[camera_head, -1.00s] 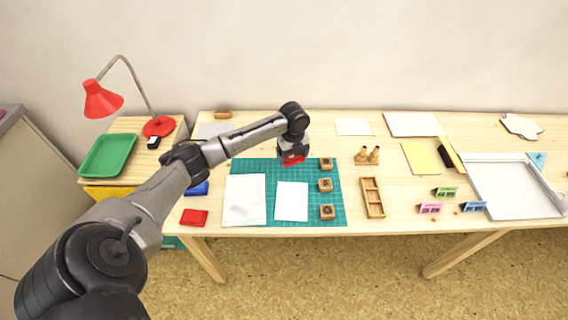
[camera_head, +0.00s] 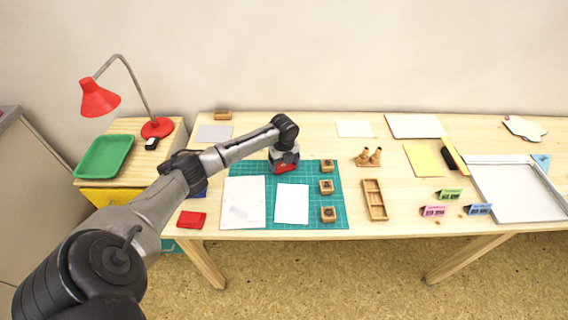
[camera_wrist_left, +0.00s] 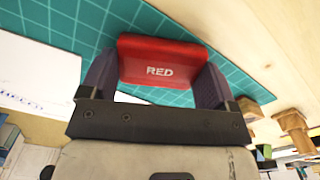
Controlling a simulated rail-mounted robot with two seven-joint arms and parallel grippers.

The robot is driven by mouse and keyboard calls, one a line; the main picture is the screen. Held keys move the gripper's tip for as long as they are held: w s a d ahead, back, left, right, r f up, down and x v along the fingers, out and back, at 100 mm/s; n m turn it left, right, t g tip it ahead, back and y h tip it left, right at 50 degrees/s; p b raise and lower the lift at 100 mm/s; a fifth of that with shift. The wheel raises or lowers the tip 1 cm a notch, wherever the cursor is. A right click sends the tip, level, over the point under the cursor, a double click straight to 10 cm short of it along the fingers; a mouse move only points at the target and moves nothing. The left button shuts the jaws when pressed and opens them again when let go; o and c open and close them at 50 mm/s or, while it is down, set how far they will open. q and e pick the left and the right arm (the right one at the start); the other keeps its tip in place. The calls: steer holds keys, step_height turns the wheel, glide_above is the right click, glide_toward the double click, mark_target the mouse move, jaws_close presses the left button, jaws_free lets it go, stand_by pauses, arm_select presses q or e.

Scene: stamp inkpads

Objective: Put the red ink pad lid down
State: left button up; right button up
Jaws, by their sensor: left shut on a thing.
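The red ink pad lid (camera_wrist_left: 160,66), marked RED, is between the two fingers of my left gripper (camera_wrist_left: 155,80) in the left wrist view, and the fingers are shut on it. In the head view the lid (camera_head: 285,168) shows as a red strip under my left gripper (camera_head: 284,172), over the back part of the green cutting mat (camera_head: 312,217). I cannot tell whether the lid touches the mat. A red ink pad (camera_head: 192,220) lies on the table left of the mat. My right gripper is not in view.
White sheets (camera_head: 292,203) lie on the mat, with several wooden stamps (camera_head: 328,214) at its right edge. A wooden tray (camera_head: 374,200) stands farther right. A blue pad (camera_head: 201,193) is partly hidden by my arm. The table behind the mat is mostly clear.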

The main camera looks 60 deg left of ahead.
arm_select(q)
steer(key=shift+f, duration=0.15)
steer(key=o, duration=0.8)
steer(key=shift+c, duration=0.2)
step_height(320, 180, up, 12)
steer(key=p, duration=0.3)
steer(key=shift+r, duration=0.2)
